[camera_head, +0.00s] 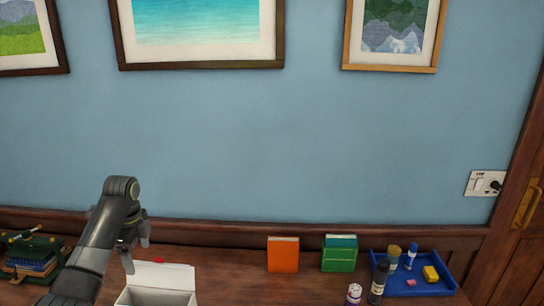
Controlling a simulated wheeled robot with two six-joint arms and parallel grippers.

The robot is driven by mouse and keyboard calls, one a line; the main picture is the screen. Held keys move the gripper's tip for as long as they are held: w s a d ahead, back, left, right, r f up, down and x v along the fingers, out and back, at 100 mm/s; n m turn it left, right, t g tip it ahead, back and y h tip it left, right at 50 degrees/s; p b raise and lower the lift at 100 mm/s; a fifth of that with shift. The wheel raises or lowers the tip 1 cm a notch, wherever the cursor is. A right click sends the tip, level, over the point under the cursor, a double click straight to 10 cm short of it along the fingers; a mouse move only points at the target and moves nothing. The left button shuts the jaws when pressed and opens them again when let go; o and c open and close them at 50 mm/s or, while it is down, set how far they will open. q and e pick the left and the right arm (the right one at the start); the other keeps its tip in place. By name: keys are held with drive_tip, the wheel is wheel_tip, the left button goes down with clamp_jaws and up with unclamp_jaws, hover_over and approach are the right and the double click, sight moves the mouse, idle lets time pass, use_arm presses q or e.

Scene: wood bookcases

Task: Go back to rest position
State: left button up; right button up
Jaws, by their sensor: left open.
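My left arm comes in from the bottom left and bends at a high joint. My left gripper (128,262) hangs below that joint, pointing down, and is open. It shows small, beside the raised lid of a white box (165,276). I see nothing held in it. My right arm and gripper are out of view.
An orange book (283,255) and a green book (339,258) stand on the wooden surface (230,280). A blue tray (440,287) at the right holds small items, with dark and white bottles by its front left. A green rack (30,252) with books is at the far left.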

use_arm(q)
drive_tip(key=s+d+f+n+t, duration=0.1)
drive_tip(key=s+d+f+n, duration=0.25)
drive_tip(key=s+f, duration=0.6)
drive_tip(key=s+d+f+n, duration=0.2)
drive_tip(key=s+f+n, duration=0.2)
drive_tip(key=s+f, duration=0.55)
drive_tip(key=s+d+r+n+t+y, duration=0.15)
drive_tip(key=s+n, duration=0.35)
drive_tip(key=s, duration=0.6)
drive_tip(key=s+d+r+n+t, duration=0.1)
drive_tip(key=s+d+r+n, duration=0.3)
drive_tip(key=s, duration=0.6)
drive_tip(key=a+f+n+g+b, duration=0.15)
drive_tip(key=f+b, duration=0.25)
drive_tip(key=f, duration=1.2)
drive_tip(key=a+f+b, duration=0.2)
drive_tip(key=f+b, duration=0.1)
drive_tip(key=f, duration=1.3)
drive_tip(key=s+f+b, duration=0.3)
drive_tip(key=s+f, duration=0.4)
drive_tip(key=f, duration=0.5)
drive_tip(key=s+d+f+g+b, duration=0.1)
drive_tip(key=s+f+b, duration=0.3)
drive_tip(key=s+f, duration=0.4)
wheel_tip(320, 180, down, 4)
drive_tip(key=shift+s+f+h, duration=0.1)
drive_tip(key=shift+s+h, duration=0.1)
drive_tip(key=shift+h, duration=0.25)
